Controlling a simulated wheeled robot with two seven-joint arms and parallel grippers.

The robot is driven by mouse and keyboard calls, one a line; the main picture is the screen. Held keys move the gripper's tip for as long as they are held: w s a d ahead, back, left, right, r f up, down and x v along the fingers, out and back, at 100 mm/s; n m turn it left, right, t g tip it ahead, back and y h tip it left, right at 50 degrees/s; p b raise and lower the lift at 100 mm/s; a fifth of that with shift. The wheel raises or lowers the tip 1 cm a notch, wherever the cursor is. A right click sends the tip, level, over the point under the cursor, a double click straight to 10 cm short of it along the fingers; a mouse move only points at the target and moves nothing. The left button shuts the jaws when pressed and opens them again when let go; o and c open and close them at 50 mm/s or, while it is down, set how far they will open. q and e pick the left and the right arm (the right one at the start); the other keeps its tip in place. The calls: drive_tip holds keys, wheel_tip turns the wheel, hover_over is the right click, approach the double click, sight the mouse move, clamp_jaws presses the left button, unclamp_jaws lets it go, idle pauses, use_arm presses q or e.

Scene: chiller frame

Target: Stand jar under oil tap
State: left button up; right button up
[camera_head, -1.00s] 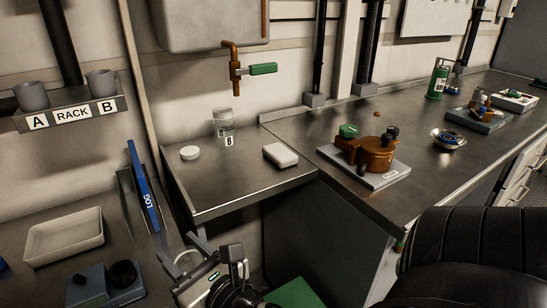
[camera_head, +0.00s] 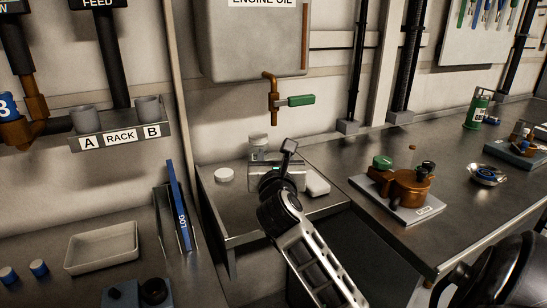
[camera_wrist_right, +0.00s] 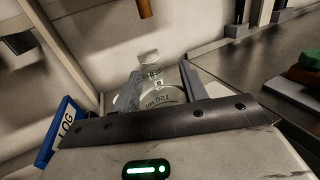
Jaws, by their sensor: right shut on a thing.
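The oil tap (camera_head: 274,102) is a copper pipe with a green lever (camera_head: 300,100), below a grey tank marked ENGINE OIL (camera_head: 245,45). My right gripper (camera_head: 280,168) is over the small metal shelf, below the tap; its fingers are hidden in the head view. In the right wrist view it is shut on a clear glass jar (camera_wrist_right: 160,97) with measure marks. The jar's base is hidden, so I cannot tell whether it touches the shelf. Another clear jar (camera_head: 258,147) stands behind, near the wall; it also shows in the right wrist view (camera_wrist_right: 150,59). My left gripper is not in view.
A white lid (camera_head: 224,174) lies on the shelf's left and a white block (camera_head: 316,184) on its right. A copper pump on a tray (camera_head: 428,208) stands on the right bench. The blue LOG binder (camera_head: 179,205) and rack (camera_head: 120,137) are left.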

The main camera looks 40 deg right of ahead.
drive_tip(key=x, duration=0.6)
drive_tip(key=shift+c, duration=0.2)
drive_tip(key=shift+w+f, duration=0.1)
drive_tip(key=shift+f, duration=1.8)
drive_tip(key=o, duration=1.4)
drive_tip(key=shift+c, duration=0.2)
drive_tip(key=b+v, duration=0.1)
drive_tip(key=v, duration=1.1)
drive_tip(key=shift+r, duration=0.15)
